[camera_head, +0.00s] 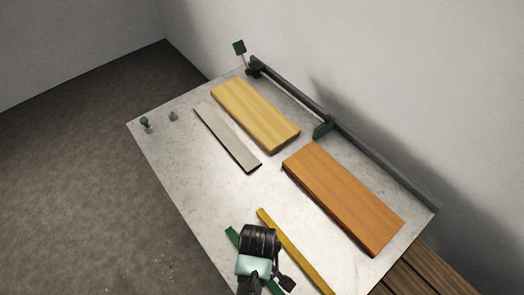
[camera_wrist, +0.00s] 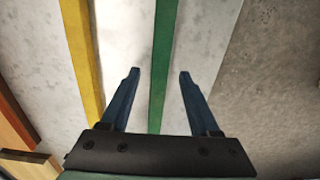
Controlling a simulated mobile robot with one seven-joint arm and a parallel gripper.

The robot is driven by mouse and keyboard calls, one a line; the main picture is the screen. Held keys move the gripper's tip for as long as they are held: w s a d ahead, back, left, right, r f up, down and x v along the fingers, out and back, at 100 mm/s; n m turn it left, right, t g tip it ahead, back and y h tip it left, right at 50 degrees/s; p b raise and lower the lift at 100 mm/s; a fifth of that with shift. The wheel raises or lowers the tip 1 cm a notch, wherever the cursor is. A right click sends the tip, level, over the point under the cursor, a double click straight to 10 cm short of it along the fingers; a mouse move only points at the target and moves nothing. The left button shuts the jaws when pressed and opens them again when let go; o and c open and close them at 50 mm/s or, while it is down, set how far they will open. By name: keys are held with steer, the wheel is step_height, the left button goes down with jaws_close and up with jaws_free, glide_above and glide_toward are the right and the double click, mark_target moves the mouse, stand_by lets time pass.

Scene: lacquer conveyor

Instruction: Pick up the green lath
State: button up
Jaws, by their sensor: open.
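The green lath (camera_head: 232,236) is a thin strip lying on the pale table (camera_head: 182,163). In the head view my arm covers most of it. In the wrist view the green lath (camera_wrist: 161,62) runs lengthwise between the two fingers of my gripper (camera_wrist: 160,72). The gripper is open, with a gap on both sides of the lath and nothing held. The height of the fingers above the lath is hard to tell. My gripper is mostly hidden under my wrist in the head view.
A yellow lath (camera_head: 290,246) lies close beside the green one, also seen in the wrist view (camera_wrist: 81,55). An orange board (camera_head: 342,196), a yellow board (camera_head: 255,113) and a grey strip (camera_head: 227,137) lie farther off. A dark rail (camera_head: 360,147) follows the wall side.

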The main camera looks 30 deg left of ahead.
steer(key=shift+f, duration=0.5)
jaws_close()
steer(key=shift+r, duration=0.1)
